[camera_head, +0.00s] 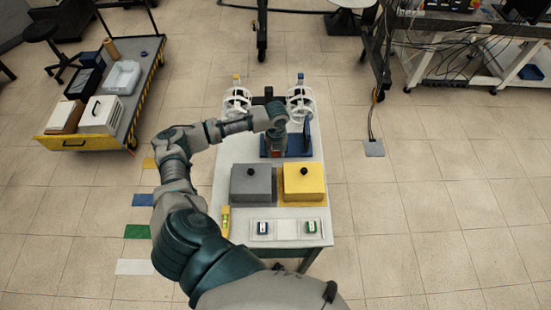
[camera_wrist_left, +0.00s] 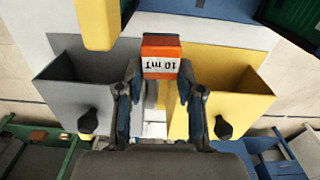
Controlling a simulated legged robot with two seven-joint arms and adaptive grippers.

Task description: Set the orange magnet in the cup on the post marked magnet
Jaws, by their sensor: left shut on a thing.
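The orange magnet (camera_wrist_left: 160,46) has a white label reading "10 mT", which appears upside down in the left wrist view. My left gripper (camera_wrist_left: 160,70) is shut on it, with one finger on each side. In the head view a small orange patch of the magnet (camera_head: 276,153) shows below my left gripper (camera_head: 277,145), in front of a blue stand (camera_head: 306,134). My arm hides part of that stand. I cannot make out the cup or a post marked magnet. My right gripper is not in view.
A grey box (camera_head: 252,184) and a yellow box (camera_head: 303,184), each with a black knob, stand nearer on the white table (camera_head: 221,163). Two white coil frames (camera_head: 237,101) (camera_head: 301,101) stand at its far end. A yellow block (camera_wrist_left: 97,24) shows close in the left wrist view.

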